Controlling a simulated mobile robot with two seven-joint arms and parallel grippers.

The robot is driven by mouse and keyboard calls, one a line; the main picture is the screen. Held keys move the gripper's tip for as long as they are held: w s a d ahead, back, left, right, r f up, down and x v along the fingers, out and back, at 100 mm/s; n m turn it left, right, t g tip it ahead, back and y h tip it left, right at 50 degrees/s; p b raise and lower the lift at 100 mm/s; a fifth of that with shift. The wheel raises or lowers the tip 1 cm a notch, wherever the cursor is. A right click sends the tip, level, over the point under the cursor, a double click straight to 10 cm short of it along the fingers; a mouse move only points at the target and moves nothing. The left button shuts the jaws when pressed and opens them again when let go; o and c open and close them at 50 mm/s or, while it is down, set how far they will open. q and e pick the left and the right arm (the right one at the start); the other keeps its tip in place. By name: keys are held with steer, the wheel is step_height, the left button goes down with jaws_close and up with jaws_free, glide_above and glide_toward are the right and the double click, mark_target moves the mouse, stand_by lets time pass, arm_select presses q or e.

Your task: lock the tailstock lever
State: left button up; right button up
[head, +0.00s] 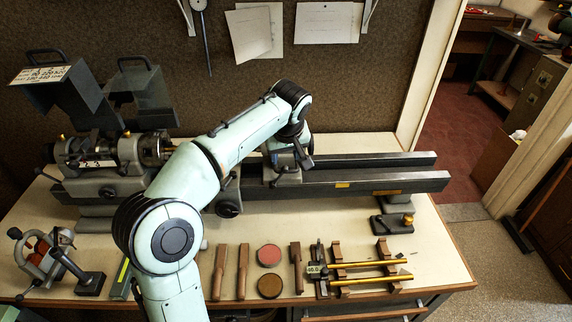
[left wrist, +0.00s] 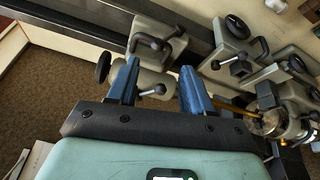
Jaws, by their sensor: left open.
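The grey tailstock (head: 284,178) sits on the dark lathe bed in the head view, partly hidden by my left arm. In the left wrist view its rounded grey body (left wrist: 152,78) lies below and between my fingers, with a dark handwheel (left wrist: 103,67) at one side. A short lever with a ball knob (left wrist: 154,90) shows between the blue fingers; another ball-ended lever (left wrist: 157,44) stands beyond the fingertips. I cannot tell which is the locking lever. My left gripper (left wrist: 160,68) is open and empty over the tailstock; it shows small in the head view (head: 304,156). My right gripper is out of view.
The lathe bed (head: 375,182) runs clear to the right of the tailstock. The headstock (head: 95,160) and a carriage handwheel (head: 228,209) stand left. Wooden tools (head: 243,270), round tins (head: 269,256) and brass rods (head: 370,280) lie along the bench front.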

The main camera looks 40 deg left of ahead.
mark_target(285, 167)
arm_select(q)
steer(key=x, duration=0.8)
steer(key=shift+w, duration=0.3)
steer(key=shift+c, duration=0.3)
jaws_close()
